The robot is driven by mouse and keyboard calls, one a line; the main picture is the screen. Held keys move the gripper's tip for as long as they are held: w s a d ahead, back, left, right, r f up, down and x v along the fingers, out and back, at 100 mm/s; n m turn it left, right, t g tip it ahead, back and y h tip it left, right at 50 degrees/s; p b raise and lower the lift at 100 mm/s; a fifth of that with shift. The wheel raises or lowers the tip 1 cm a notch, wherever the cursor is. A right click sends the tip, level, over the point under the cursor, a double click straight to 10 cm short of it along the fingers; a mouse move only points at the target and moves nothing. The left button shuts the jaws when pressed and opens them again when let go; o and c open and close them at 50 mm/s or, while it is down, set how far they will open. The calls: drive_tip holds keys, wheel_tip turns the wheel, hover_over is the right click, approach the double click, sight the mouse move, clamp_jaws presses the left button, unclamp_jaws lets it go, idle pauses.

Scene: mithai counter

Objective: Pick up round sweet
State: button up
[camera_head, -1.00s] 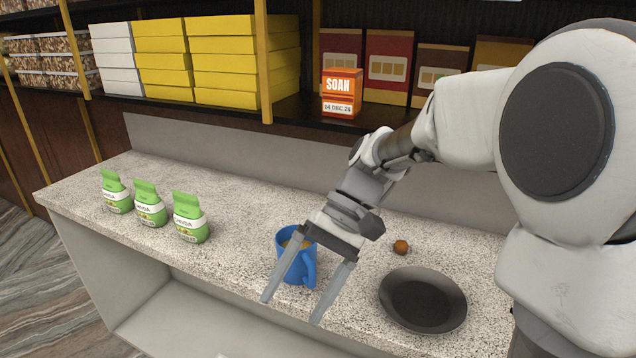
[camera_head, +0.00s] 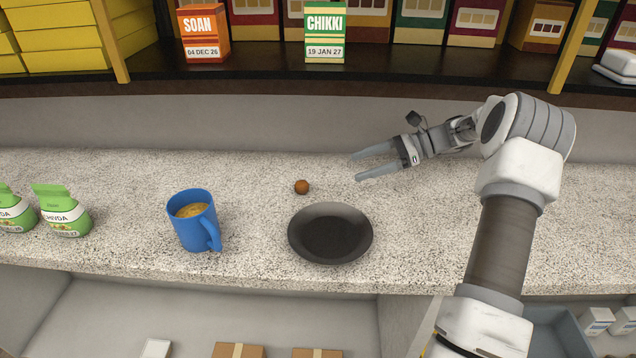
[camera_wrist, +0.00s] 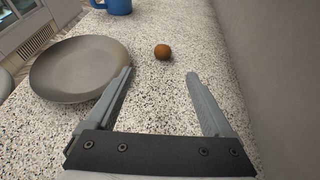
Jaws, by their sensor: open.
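The round sweet (camera_head: 302,187) is a small brown ball on the speckled counter, just behind the dark plate. In the wrist view the sweet (camera_wrist: 162,52) lies ahead of my fingertips, roughly between their lines and apart from both. My gripper (camera_head: 358,169) is open and empty, low over the counter to the right of the sweet, with its fingers pointing left toward it. The open fingers also show in the wrist view (camera_wrist: 160,73).
The dark round plate (camera_head: 330,234) lies in front of the sweet, close to my left finger in the wrist view. A blue mug (camera_head: 194,222) with a tan drink stands left. Green packets (camera_head: 63,212) stand farther left. The counter's back wall (camera_head: 250,120) rises behind.

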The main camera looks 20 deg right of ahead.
sight(306, 183)
drive_tip(key=shift+d+f+m, duration=0.2)
drive_tip(key=shift+d+m, duration=0.1)
drive_tip(key=shift+d, duration=0.15)
drive_tip(key=x, duration=0.6)
drive_tip(key=b+x, duration=0.1)
drive_tip(key=x, duration=0.4)
drive_tip(key=shift+w+a+f, duration=0.2)
drive_tip(key=shift+w+a, duration=0.05)
drive_tip(key=shift+w, duration=0.05)
drive_tip(key=shift+r+b+x, duration=0.1)
drive_tip(key=shift+b+x, duration=0.25)
drive_tip(key=shift+x, duration=1)
drive_tip(key=shift+r+b+x, duration=0.15)
drive_tip(key=shift+b+x, duration=0.15)
drive_tip(key=shift+x, duration=1.1)
clamp_jaws()
